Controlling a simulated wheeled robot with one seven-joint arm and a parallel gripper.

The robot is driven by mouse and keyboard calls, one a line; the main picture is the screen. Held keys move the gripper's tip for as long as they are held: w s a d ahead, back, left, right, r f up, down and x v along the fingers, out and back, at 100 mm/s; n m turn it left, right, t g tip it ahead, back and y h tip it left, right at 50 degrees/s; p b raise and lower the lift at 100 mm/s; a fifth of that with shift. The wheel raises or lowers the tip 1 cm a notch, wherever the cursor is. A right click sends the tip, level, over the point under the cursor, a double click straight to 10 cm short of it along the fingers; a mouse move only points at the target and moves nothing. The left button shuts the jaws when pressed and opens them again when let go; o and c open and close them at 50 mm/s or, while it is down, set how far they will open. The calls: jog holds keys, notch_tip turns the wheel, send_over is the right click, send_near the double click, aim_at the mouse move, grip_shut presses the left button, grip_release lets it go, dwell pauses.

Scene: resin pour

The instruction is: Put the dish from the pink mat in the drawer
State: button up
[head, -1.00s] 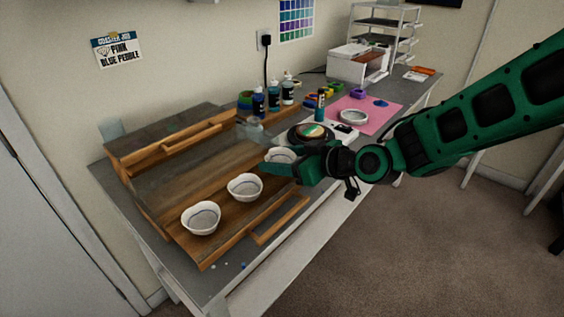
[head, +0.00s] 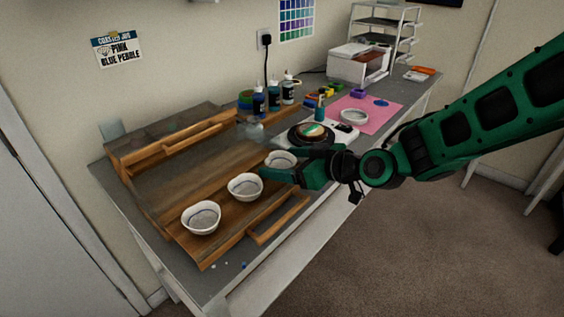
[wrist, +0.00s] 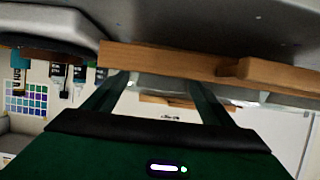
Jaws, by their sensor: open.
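A pale round dish (head: 353,116) lies on the pink mat (head: 378,122) toward the far end of the bench. A white box (head: 347,66) at the back has an open-looking front part, which may be the drawer (head: 377,72). My gripper (head: 282,170) is open over the front edge of the wooden tray, well short of the mat. It is close beside a white bowl, and I cannot tell whether it touches it. In the wrist view my open gripper (wrist: 155,95) has nothing visibly held between its fingers. The dish is not recognisable there.
Several white bowls stand along the wooden tray, such as the nearest (head: 201,217) and the middle one (head: 245,186). A round device (head: 312,133) sits between tray and mat. Bottles (head: 259,100) stand behind. Small coloured cups and a blue piece (head: 381,102) are around the mat.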

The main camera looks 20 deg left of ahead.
jog(key=v, duration=1.1)
jog(key=d+f+m+h, duration=0.2)
jog(key=d+m+h, duration=0.1)
jog(key=d, duration=0.8)
jog(key=s+d+f+m+h, duration=0.1)
jog(key=d+f+m+h, duration=0.15)
jog(key=d, duration=0.85)
jog(key=d+f+m+h, duration=0.1)
jog(key=d+m+h, duration=0.25)
jog(key=d, duration=0.65)
jog(key=s+d+m+g+h, duration=0.3)
jog(key=s+d+m+g, duration=0.2)
jog(key=s+d+m, duration=0.6)
jog(key=s+d+r, duration=0.1)
jog(key=s+d, duration=0.5)
jog(key=s, duration=0.4)
jog(key=shift+d, duration=0.35)
jog(key=shift+w+f, duration=0.3)
jog(key=shift+w, duration=0.3)
